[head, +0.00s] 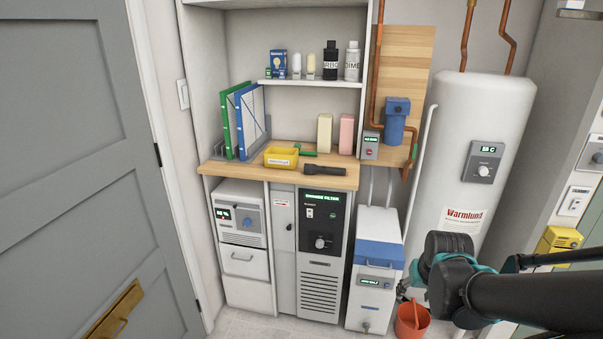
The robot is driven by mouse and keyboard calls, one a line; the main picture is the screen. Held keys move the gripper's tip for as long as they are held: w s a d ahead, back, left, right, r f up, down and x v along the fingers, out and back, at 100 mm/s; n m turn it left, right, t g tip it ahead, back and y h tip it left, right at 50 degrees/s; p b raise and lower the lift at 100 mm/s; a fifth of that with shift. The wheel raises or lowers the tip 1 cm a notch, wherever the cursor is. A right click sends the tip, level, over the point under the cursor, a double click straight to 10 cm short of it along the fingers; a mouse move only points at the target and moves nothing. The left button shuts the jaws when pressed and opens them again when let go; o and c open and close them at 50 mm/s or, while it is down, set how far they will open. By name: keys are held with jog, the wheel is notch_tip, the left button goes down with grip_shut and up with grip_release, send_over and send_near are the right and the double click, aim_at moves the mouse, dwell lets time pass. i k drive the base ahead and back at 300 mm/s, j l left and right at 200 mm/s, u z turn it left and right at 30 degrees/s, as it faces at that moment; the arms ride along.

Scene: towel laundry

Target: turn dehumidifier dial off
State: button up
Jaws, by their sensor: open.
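The likely dehumidifier (240,238) is a white unit under the left part of the wooden counter. Its front has a small dark display with green digits and a round blue dial (247,222). The dial's exact pointer direction is too small to read. My dark arm with teal bands comes in from the lower right, in front of the water heater's base, well to the right of the dial. Nothing of mine touches the dial.
A filter unit (320,225) with its own knob stands right of the dehumidifier. Beyond it are a blue-lidded white box (375,255), a red bucket (411,318) and a white water heater (478,125) with a dial. A grey door (85,150) stands at left.

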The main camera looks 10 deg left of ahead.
aim_at(247, 221)
jog(key=i+l, duration=0.25)
jog(key=i+l+u, duration=0.3)
jog(key=l+u, duration=0.25)
jog(key=l, duration=0.15)
jog(key=i+l+u, duration=0.15)
jog(key=l+u, duration=0.15)
jog(key=u, duration=1.95)
jog(key=k, duration=0.05)
